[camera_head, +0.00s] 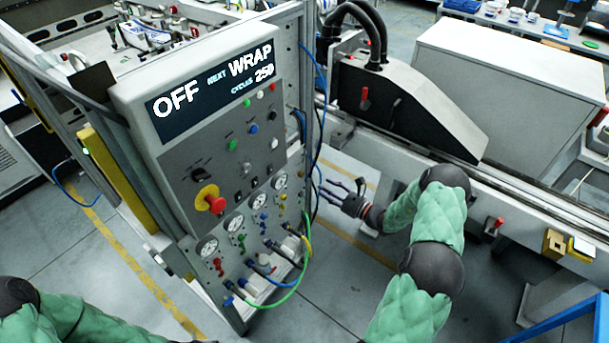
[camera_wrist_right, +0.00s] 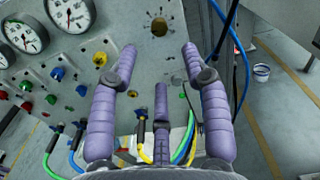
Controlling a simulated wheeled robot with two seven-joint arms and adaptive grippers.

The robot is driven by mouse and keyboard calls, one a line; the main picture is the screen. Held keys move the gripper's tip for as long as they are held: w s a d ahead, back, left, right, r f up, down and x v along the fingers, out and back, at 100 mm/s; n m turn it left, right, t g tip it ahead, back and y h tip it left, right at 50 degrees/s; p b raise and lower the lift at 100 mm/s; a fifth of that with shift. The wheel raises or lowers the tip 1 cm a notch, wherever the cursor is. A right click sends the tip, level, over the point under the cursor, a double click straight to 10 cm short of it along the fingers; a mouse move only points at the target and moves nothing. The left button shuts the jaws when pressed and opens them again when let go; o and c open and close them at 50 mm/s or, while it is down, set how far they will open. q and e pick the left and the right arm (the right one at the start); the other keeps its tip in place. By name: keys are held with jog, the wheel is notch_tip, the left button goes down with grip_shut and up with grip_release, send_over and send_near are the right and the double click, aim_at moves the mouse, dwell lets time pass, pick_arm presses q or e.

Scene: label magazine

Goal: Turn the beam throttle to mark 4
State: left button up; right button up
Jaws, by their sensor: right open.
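My right gripper (camera_head: 338,192) is open and empty, right of the control panel (camera_head: 150,100) in the head view. In the wrist view its spread purple fingers (camera_wrist_right: 160,60) point at the panel, with the brass knob beyond and between the tips, apart from them. My left gripper is out of view; only my left arm shows at lower left.
Gauges (camera_wrist_right: 70,12), coloured knobs (camera_wrist_right: 57,73) and hose fittings crowd the panel beside my right fingers. Green and yellow hoses (camera_head: 300,270) loop below. Blue and black cables (camera_wrist_right: 232,40) hang at the panel's right edge. A red mushroom button (camera_head: 215,204) protrudes from the panel.

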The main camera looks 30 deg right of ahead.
aim_at(302, 175)
jog(key=b+x, duration=0.1)
jog(key=x, duration=0.8)
jog(key=shift+a, duration=0.1)
grip_shut()
